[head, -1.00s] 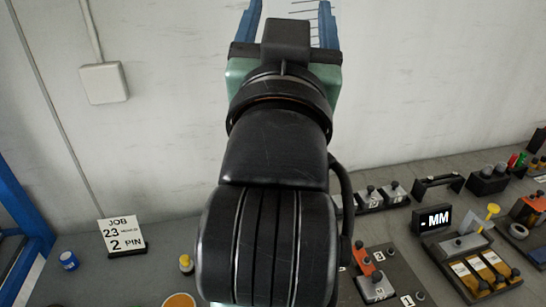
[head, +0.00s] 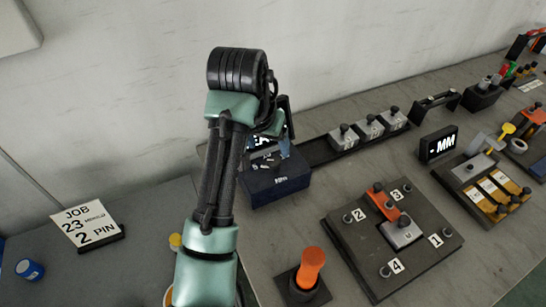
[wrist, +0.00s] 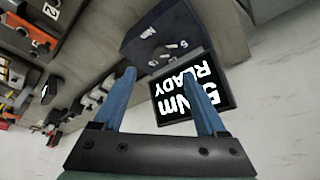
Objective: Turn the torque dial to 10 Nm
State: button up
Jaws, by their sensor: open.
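The dark blue torque box (head: 275,186), marked Nm, stands on the bench beside the back wall. In the wrist view the box (wrist: 165,28) appears upside down, with small white scale marks on its face. The dial's pointer position cannot be made out. A black display (wrist: 182,95) by the box reads "5 Nm READY", inverted in the wrist view; in the head view my arm partly hides it. My gripper (wrist: 160,75) is open and empty, its blue fingers apart in front of the box and display. It also shows above the box in the head view (head: 282,145).
A dark plate (head: 355,245) with numbered posts and an orange clamp lies right of the box. An orange knob (head: 309,268) stands in front. A rail with several grey blocks (head: 368,130) runs behind. A job card (head: 87,226) reads 23, 2 PIN.

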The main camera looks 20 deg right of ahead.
aim_at(273, 161)
jog(key=x, duration=0.9)
jog(key=shift+w, duration=0.1)
grip_shut()
